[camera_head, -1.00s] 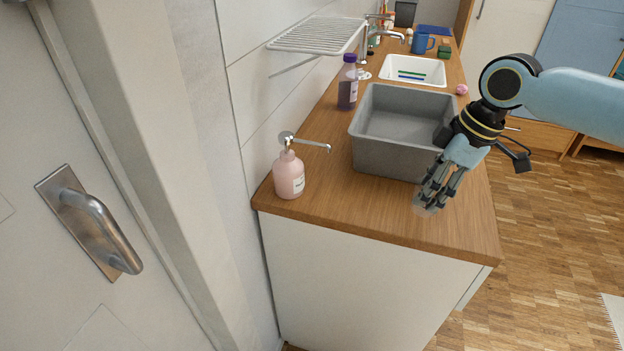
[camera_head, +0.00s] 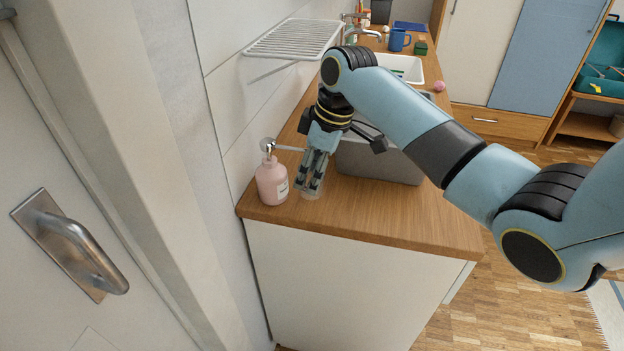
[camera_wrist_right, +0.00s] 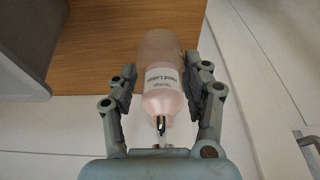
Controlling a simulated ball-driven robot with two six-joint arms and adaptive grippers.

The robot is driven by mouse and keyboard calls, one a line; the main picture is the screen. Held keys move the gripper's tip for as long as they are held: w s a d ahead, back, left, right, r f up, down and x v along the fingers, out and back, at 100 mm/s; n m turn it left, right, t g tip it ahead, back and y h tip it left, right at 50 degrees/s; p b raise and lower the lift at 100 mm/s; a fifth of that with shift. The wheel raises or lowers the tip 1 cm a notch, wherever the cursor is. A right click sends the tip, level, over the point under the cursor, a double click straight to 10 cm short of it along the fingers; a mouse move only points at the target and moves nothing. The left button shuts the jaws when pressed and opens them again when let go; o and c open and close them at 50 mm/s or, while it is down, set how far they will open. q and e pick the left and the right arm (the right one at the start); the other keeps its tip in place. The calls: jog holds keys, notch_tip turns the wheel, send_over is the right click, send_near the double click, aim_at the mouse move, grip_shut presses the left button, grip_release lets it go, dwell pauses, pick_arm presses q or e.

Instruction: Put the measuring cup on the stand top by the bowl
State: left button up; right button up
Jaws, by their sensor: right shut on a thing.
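The stand and the bowl are not seen in either view. My left gripper is not in view.
The pink lotion bottle (camera_head: 271,183) stands just left of my right gripper. A grey tub (camera_head: 375,160) is behind and right of it, partly hidden by my arm. A wire rack (camera_head: 293,38) juts from the wall. The front right counter (camera_head: 400,215) is clear.

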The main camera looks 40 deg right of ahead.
jog(key=shift+s+f, duration=0.1)
jog(key=shift+f, duration=0.7)
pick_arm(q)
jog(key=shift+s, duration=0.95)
pick_arm(e)
jog(key=shift+f, duration=0.5)
jog(key=shift+f, duration=0.1)
jog(key=o, duration=0.8)
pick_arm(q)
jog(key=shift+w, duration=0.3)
pick_arm(e)
jog(key=shift+o, duration=0.2)
jog(key=shift+d+r, duration=0.1)
jog(key=shift+r, duration=0.2)
jog(key=v, duration=1.1)
jog(key=shift+r, duration=0.35)
